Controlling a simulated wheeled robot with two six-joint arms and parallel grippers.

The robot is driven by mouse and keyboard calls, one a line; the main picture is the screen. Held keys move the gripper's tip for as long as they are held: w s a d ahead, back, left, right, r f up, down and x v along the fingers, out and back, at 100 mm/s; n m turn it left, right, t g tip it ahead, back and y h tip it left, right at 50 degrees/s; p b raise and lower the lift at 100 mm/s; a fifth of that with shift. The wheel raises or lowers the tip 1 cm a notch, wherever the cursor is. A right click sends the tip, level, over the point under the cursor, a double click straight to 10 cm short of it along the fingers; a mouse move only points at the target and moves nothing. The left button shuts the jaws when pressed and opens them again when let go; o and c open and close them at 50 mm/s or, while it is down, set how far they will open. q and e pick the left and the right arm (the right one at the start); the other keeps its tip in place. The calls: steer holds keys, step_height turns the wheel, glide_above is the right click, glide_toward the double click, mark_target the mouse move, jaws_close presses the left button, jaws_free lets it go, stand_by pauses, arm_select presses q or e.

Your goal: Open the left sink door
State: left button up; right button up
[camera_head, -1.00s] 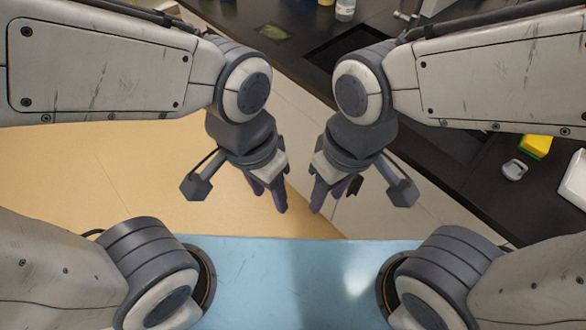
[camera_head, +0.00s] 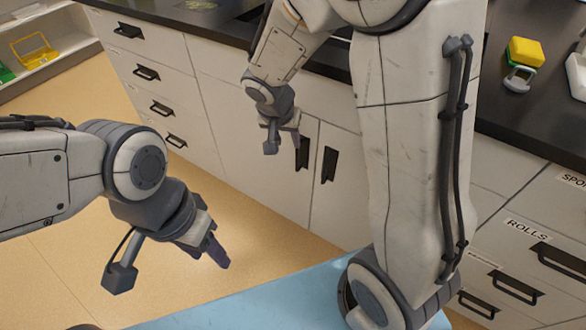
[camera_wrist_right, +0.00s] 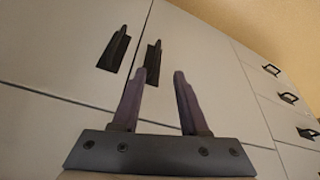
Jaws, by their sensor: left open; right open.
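The left sink door (camera_head: 245,135) is a pale cabinet front and looks closed. Its dark upright handle (camera_head: 303,153) is near its right edge, just beside the right door's handle (camera_head: 329,165). My right gripper (camera_head: 283,143) is open and empty, just left of the left door's handle in the head view. The right wrist view, turned over, shows the left door's handle (camera_wrist_right: 153,60) just past the fingertips (camera_wrist_right: 159,75), nearer the left finger; I cannot tell whether they touch. My left gripper (camera_head: 220,253) is open and empty over the floor, away from the doors.
A stack of drawers (camera_head: 150,72) stands left of the doors, and labelled drawers (camera_head: 530,245) stand right. A blue surface (camera_head: 270,295) lies in front. Floor (camera_head: 70,250) is clear at left.

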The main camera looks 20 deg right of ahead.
steer(key=m+b, duration=0.2)
glide_toward(297, 156)
steer(key=f, duration=0.1)
steer(key=b+x, duration=0.3)
steer(key=x, duration=0.7)
steer(key=shift+w+d+f, duration=0.1)
steer(key=shift+w, duration=0.1)
arm_select(q)
step_height(297, 156, down, 7)
steer(key=shift+r, duration=0.15)
arm_select(e)
jaws_close()
